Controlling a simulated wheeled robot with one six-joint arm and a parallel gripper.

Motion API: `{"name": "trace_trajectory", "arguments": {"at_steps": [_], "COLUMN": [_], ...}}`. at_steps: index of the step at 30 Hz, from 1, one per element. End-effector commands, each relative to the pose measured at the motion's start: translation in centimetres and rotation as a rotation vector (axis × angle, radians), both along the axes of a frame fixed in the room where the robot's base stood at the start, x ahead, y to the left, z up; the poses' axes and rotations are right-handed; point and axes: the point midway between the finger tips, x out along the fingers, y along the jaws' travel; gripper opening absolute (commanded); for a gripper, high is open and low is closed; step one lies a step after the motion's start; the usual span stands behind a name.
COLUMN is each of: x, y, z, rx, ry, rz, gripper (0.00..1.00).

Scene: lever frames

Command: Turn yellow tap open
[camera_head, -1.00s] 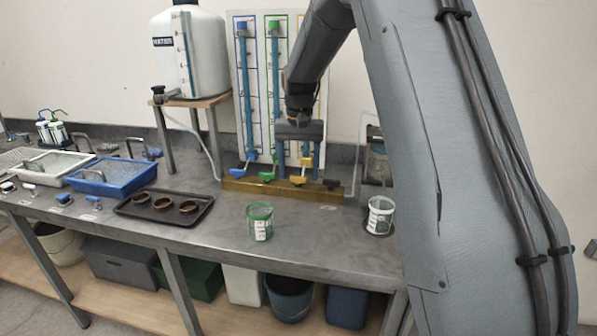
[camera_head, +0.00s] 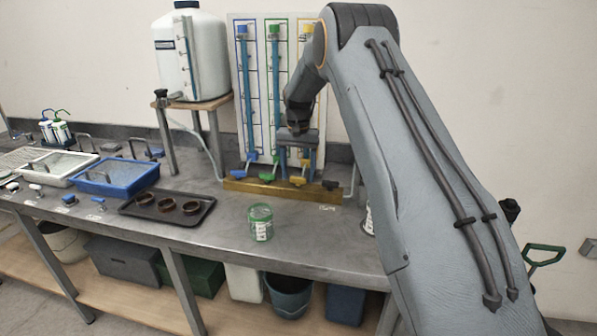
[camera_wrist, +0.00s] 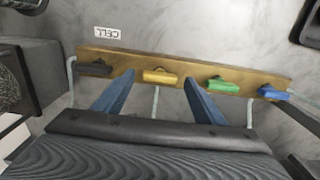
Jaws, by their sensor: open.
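The yellow tap (camera_head: 297,181) sits on a brass manifold bar (camera_head: 240,186) at the back of the bench, between the green tap (camera_head: 268,176) and a black tap (camera_head: 330,185). In the wrist view the yellow tap (camera_wrist: 160,77) shows as a bar-shaped handle lying along the manifold. My gripper (camera_head: 297,164) is above the manifold, over the yellow tap. Its two blue fingers (camera_wrist: 157,84) are apart and empty, with their tips on either side of the yellow handle. Whether they touch it I cannot tell. In the head view the fingers partly hide the tap.
A blue tap (camera_head: 251,157) stands left of the green one. A tube panel (camera_head: 262,60) rises behind the manifold. A green-rimmed beaker (camera_head: 260,222) and a dark tray with brown rings (camera_head: 165,214) stand in front. A white tank (camera_head: 188,60) is at left.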

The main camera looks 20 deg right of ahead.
Motion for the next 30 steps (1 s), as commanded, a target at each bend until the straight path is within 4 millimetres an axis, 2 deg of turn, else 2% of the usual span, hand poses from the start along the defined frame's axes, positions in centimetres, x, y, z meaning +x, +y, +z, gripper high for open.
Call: {"name": "trace_trajectory", "arguments": {"at_steps": [3,11,19,30], "x": [-0.06,-0.01,-0.02,0.03], "y": [0.02,0.02,0.01,0.02], "z": [-0.70,-0.90,-0.87,-0.90], "rx": [0.000,0.000,0.000,0.000], "ry": [0.001,0.000,0.000,0.000], "rz": [0.000,0.000,0.000,0.062], "gripper": [0.64,0.64,0.23,0.23]}}
